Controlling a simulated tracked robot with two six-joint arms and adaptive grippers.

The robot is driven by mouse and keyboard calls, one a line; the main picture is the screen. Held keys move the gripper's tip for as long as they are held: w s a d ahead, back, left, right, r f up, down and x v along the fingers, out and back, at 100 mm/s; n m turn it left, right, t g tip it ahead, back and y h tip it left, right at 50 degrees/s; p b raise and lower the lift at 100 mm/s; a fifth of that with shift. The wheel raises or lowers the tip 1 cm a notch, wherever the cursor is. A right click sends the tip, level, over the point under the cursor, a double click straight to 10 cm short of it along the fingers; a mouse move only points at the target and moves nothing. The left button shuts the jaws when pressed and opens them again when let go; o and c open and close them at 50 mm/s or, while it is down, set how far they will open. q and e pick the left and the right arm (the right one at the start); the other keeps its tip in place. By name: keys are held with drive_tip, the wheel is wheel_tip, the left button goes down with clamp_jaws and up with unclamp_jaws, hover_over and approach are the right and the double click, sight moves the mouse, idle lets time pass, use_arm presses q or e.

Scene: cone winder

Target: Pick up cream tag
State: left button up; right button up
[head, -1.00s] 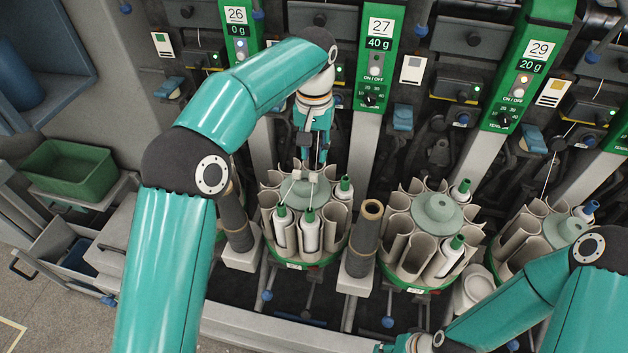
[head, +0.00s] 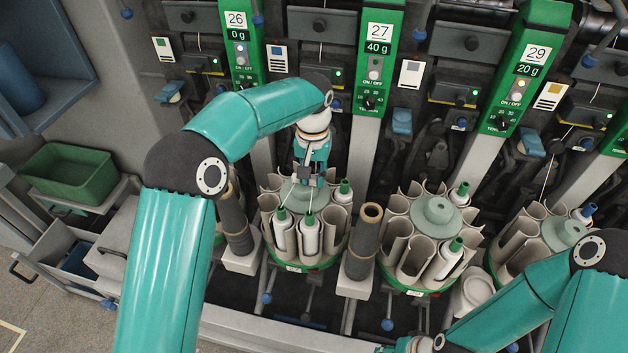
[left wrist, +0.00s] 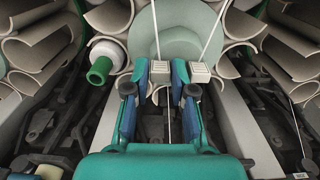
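Two small cream tags hang on thin threads by the front of the grey-green hub of the left bobbin drum. In the left wrist view, one cream tag (left wrist: 160,72) lies between the fingertips of my left gripper (left wrist: 160,80). The other cream tag (left wrist: 200,72) is just right of the right finger. The fingers stand apart, with the first tag nearly filling the gap; I cannot tell whether they touch it. In the head view my left gripper (head: 307,175) points down over the drum and mostly hides the tags. My right gripper is largely cut off at the bottom edge.
The left drum holds green-tipped bobbins (head: 309,235) close to the gripper. A dark cone (head: 363,240) stands to its right and another (head: 235,220) to its left. A second drum (head: 437,215) is further right. A green bin (head: 70,172) is at far left.

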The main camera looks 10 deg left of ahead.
use_arm(q)
drive_tip(key=shift+c, duration=0.7)
drive_tip(key=shift+r, duration=0.15)
drive_tip(key=shift+r, duration=0.45)
wheel_tip(320, 180, up, 11)
drive_tip(key=p, duration=0.1)
wheel_tip(320, 180, up, 11)
drive_tip(key=p, duration=0.8)
hover_over(313, 178)
drive_tip(key=shift+w+d+f, duration=0.1)
drive_tip(key=shift+w, duration=0.3)
